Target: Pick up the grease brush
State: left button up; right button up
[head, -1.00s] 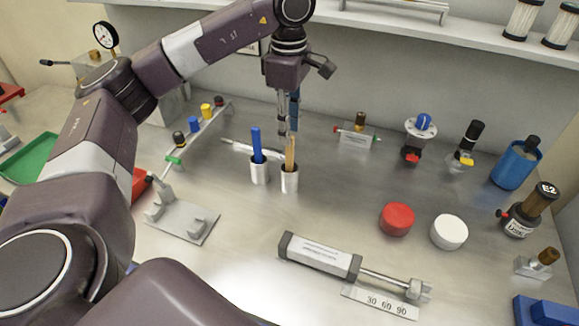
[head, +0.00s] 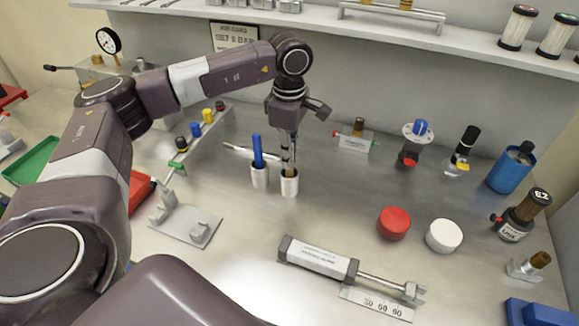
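Two small metal cups stand side by side on the grey bench in the head view. The left cup (head: 260,178) holds an upright blue-handled tool (head: 257,150). The right cup (head: 289,187) holds a wooden-handled tool, which looks like the grease brush; its handle is now mostly hidden by my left gripper. My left gripper (head: 289,166) points down directly above the right cup, its fingers around or beside the handle. Whether the fingers have closed on it is too small to tell. My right gripper is not in view.
A red cap (head: 393,223) and a white cap (head: 444,235) lie to the right. A pneumatic cylinder (head: 318,257) lies in front, and a grey bracket (head: 186,222) at front left. A rail with coloured knobs (head: 208,130) stands behind left. The shelf (head: 400,37) runs along the back.

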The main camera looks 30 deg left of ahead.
pick_arm(q)
grip_shut()
